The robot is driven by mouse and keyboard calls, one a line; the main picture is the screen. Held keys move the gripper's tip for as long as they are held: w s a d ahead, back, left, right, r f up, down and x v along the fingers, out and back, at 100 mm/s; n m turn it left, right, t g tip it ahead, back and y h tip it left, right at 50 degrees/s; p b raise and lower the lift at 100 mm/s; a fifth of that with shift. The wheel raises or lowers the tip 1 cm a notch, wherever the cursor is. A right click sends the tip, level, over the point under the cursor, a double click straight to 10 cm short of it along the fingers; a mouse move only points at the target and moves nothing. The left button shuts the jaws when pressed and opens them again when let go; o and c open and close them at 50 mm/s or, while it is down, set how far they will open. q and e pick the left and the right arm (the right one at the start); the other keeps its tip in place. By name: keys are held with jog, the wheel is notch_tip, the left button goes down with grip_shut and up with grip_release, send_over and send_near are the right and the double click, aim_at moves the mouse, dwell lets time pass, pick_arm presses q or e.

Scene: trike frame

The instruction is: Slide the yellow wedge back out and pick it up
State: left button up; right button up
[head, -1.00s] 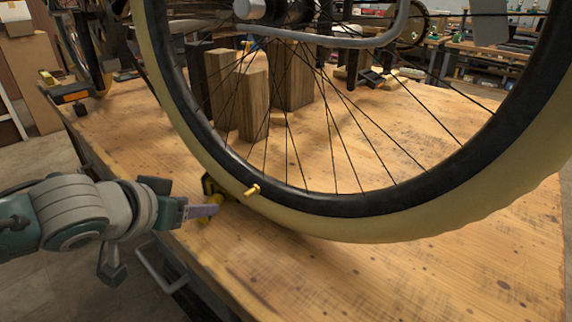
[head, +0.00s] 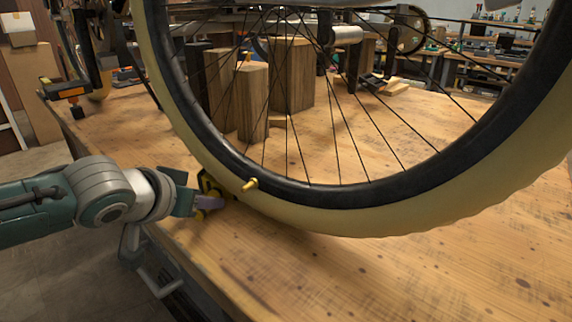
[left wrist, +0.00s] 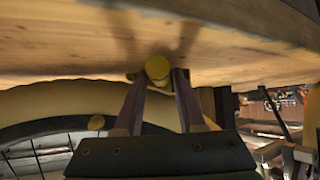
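The yellow wedge (head: 213,192) is at the foot of the pale-tyred wheel (head: 330,218), low on the wooden table and partly hidden by the tyre and my fingers. In the left wrist view its round yellow end (left wrist: 157,68) shows between my fingertips. My left gripper (head: 210,203) comes in from the left, low over the table edge, with its purple fingers at the wedge. In the left wrist view the left gripper (left wrist: 157,84) has its fingers apart, one on each side of the yellow end, with no clear grip on it. My right gripper is not in view.
A brass valve stem (head: 250,184) sticks out of the rim just right of the wedge. Wooden blocks (head: 252,103) stand behind the spokes. An orange-and-black clamp (head: 66,90) is at the table's far left. The front of the table (head: 300,275) is clear.

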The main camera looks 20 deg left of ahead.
pick_arm(q)
grip_shut()
jog(key=shift+s+a, duration=0.1)
jog(key=shift+a, duration=1.35)
jog(key=shift+a+b, duration=0.45)
jog(key=shift+a, duration=0.9)
jog(key=shift+s+a+f+b, duration=0.1)
jog(key=shift+a+b, duration=0.65)
jog(key=shift+a, duration=0.65)
jog(key=shift+a+b, duration=1.25)
jog(key=shift+a, duration=0.1)
jog(key=shift+s+a+b, duration=0.15)
jog(key=shift+a+b, duration=1.25)
jog(key=shift+b, duration=0.45)
